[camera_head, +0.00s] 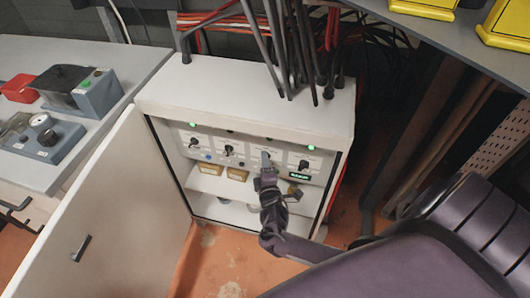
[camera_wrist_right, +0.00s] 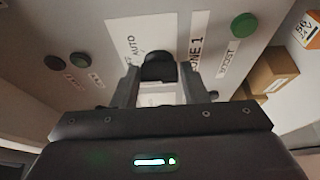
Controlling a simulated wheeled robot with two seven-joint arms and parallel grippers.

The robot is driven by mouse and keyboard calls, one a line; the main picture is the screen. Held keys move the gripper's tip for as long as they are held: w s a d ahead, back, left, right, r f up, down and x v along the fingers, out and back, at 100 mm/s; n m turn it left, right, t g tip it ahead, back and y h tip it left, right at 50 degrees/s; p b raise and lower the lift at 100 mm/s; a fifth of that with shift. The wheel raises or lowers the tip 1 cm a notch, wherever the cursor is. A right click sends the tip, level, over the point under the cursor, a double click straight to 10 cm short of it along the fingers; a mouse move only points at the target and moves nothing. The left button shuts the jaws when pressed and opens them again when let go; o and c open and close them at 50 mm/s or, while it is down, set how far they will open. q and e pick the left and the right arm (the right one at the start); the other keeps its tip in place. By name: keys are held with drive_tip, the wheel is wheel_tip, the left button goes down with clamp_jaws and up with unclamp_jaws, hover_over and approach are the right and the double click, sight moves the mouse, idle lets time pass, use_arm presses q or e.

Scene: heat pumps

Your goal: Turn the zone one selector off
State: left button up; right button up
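The zone one selector (camera_wrist_right: 158,68) is a black knob on the pale panel in the right wrist view, beside a "ZONE 1" label and an "AUTO" marking. My right gripper (camera_wrist_right: 159,78) is open, with one finger on each side of the knob. A small gap seems to show on both sides; I cannot tell whether a finger touches it. In the head view my right gripper (camera_head: 266,161) is at the cabinet's control panel (camera_head: 212,137) and hides this selector. The knob's exact setting is unclear. My left gripper is not in view.
The white cabinet (camera_head: 250,105) has its door (camera_head: 125,215) swung open at the left. Other black selectors (camera_head: 228,150) and green lights (camera_head: 193,125) are on the panel. A green button (camera_wrist_right: 243,26) and a cardboard box (camera_wrist_right: 272,70) lie right of the gripper. Cables hang above.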

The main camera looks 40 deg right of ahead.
drive_tip(key=o, duration=0.3)
drive_tip(key=shift+o, duration=0.2)
drive_tip(key=shift+s, duration=0.1)
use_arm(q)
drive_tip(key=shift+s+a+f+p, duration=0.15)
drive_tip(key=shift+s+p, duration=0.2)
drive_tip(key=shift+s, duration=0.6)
use_arm(e)
drive_tip(key=v, duration=0.7)
drive_tip(key=shift+s+a, duration=0.2)
drive_tip(key=shift+s, duration=0.1)
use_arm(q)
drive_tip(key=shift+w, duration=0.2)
